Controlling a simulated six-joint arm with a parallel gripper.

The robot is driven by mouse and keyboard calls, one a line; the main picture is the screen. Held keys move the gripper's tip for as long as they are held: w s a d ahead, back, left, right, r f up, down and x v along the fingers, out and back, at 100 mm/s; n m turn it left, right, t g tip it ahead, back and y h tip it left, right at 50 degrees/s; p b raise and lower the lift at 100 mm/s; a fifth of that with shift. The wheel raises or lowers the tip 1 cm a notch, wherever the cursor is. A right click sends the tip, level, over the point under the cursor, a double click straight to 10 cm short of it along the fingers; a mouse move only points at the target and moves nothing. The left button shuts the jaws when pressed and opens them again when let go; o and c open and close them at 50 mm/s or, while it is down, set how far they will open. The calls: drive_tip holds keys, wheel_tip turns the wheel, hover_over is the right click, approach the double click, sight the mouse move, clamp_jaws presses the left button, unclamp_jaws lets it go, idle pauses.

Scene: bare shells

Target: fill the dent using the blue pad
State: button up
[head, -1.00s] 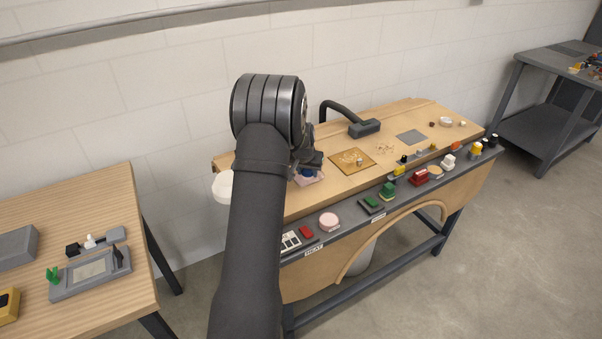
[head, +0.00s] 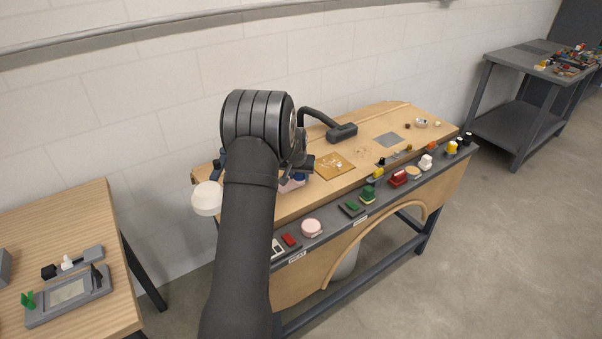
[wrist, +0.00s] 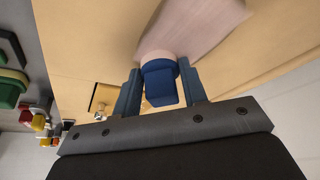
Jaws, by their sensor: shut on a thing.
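The blue pad (wrist: 161,84) is a small dark blue block between the two blue fingers of my gripper (wrist: 160,78) in the wrist view. My gripper is shut on it. A pale pink rounded part shows at the pad's far end, beside a pale pink slab (wrist: 200,22) on the wood. Whether that end touches the slab I cannot tell. In the head view the blue pad (head: 299,178) and pink slab (head: 290,186) show only partly beside my arm, which hides most of the gripper. No dent can be made out in either view.
The wooden bench (head: 280,205) carries a dark hooked tool (head: 340,132), a gold plate (head: 334,166) and a grey square (head: 389,140). Several coloured blocks and a pink disc (head: 312,228) line its front ledge. A white rounded container (head: 206,198) is at its left end.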

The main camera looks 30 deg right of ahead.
drive_tip(key=shift+a, duration=4.25)
drive_tip(key=shift+d, duration=5)
drive_tip(key=shift+d+r, duration=0.1)
drive_tip(key=shift+d, duration=0.2)
drive_tip(key=shift+a+r, duration=0.1)
drive_tip(key=shift+r, duration=3.85)
drive_tip(key=shift+s, duration=0.1)
